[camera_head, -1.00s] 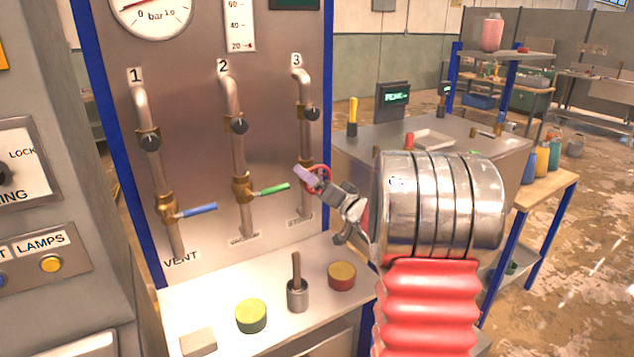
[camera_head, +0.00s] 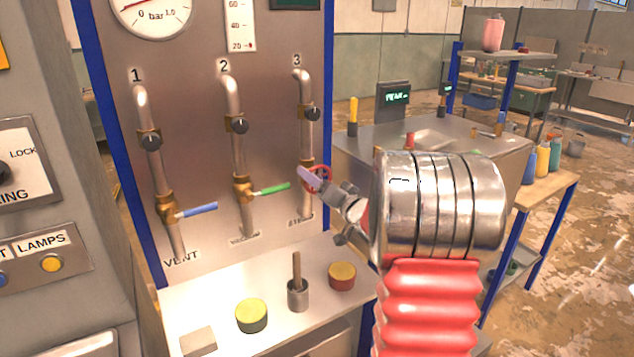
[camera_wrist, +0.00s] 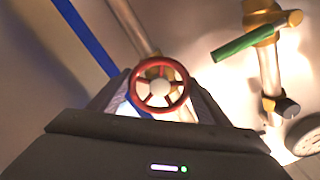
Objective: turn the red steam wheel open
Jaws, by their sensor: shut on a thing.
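The red steam wheel (camera_head: 326,171) sits on pipe 3, the rightmost pipe on the steel panel. In the wrist view its round red rim (camera_wrist: 186,86), spokes and pale hub face me in the middle of the picture. My gripper (camera_head: 312,181) is at the wheel, and its lilac finger pad covers part of the rim in the head view. In the wrist view my gripper (camera_wrist: 158,102) has one finger on each side of the wheel and is shut on it. The lower part of the wheel's surroundings is hidden by my gripper body.
Pipe 2 has a green lever (camera_head: 272,189) and pipe 1 a blue lever (camera_head: 197,211), both left of the wheel. A pressure gauge (camera_head: 152,14) is above. On the ledge below stand a yellow-green knob (camera_head: 251,315), a upright stick (camera_head: 297,268) and a yellow-topped red knob (camera_head: 342,276).

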